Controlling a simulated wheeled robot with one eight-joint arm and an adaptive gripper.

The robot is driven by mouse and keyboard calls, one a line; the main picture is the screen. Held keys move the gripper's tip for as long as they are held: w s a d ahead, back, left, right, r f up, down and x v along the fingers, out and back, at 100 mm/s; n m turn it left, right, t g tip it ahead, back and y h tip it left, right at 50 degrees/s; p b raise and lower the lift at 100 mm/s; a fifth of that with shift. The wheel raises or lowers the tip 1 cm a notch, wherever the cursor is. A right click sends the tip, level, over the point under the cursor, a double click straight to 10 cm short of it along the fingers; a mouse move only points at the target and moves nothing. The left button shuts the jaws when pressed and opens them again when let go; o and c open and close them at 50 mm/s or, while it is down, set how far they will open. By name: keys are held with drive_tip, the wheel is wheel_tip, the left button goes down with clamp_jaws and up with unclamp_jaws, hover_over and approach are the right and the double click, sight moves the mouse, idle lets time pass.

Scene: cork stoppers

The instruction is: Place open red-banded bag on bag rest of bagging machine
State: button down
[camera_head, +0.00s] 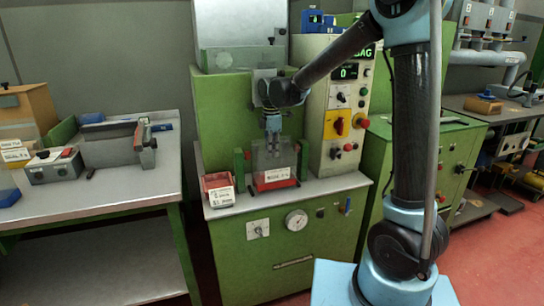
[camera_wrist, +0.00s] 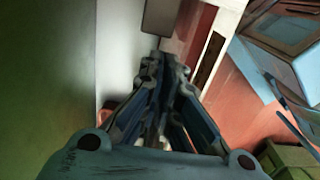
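The clear bag (camera_head: 262,163) hangs upright at the front of the green bagging machine (camera_head: 222,115), between two short green posts. A red band and a white label (camera_head: 277,174) show at its lower part. My gripper (camera_head: 273,150) points down from above and overlaps the bag's upper part. In the wrist view my gripper (camera_wrist: 165,72) has its fingers drawn close together, and they look shut on the bag's top edge. The bag is hard to make out there. The bag rest is largely hidden behind the bag, and I cannot tell whether the bag touches it.
A red bin (camera_head: 218,192) with a white label stands left of the bag on the machine's ledge. The control panel (camera_head: 345,110) rises close on the right. A grey bench (camera_head: 110,185) with a sealing device (camera_head: 110,147) is at the left.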

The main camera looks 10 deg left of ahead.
drive_tip(key=shift+f, duration=0.85)
drive_tip(key=c, duration=1.8)
unclamp_jaws()
drive_tip(key=shift+f, duration=0.1)
wheel_tip(320, 180, up, 11)
drive_tip(key=shift+r, duration=0.6)
